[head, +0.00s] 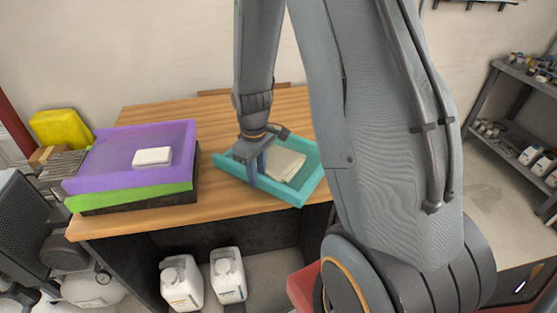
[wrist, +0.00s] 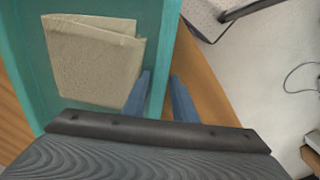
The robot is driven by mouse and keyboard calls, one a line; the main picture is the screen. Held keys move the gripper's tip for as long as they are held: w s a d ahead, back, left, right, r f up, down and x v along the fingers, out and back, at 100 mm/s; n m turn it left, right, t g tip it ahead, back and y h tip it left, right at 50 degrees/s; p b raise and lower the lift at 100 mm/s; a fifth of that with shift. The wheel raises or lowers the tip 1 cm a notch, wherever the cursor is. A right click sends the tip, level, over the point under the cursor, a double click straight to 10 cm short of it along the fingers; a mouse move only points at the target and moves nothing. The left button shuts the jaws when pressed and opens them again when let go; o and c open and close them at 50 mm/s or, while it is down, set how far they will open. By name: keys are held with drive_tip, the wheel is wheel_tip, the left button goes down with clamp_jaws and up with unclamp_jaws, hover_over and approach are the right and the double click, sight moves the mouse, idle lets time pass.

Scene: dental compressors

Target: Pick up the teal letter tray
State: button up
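The teal letter tray (head: 228,164) lies on the wooden table, right of centre on the tabletop. A folded beige cloth or paper (head: 284,165) lies in it. In the wrist view the tray (wrist: 158,50) fills the left, with the folded beige item (wrist: 92,62) inside. The two blue fingers of my gripper (wrist: 159,92) stand apart, one over the tray's inside and one beyond its edge, with the tray's wall between them. A gap shows beside the wall. My wrist hides the finger bases.
A purple tray (head: 115,160) with a white block (head: 152,156) is stacked on a green tray (head: 130,197) and a dark one at the table's left. White jugs (head: 181,283) stand below. A shelf (head: 520,130) is far right. My arm hides the table's right end.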

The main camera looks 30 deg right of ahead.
drive_tip(key=shift+f, duration=0.25)
clamp_jaws()
drive_tip(key=shift+r, duration=0.2)
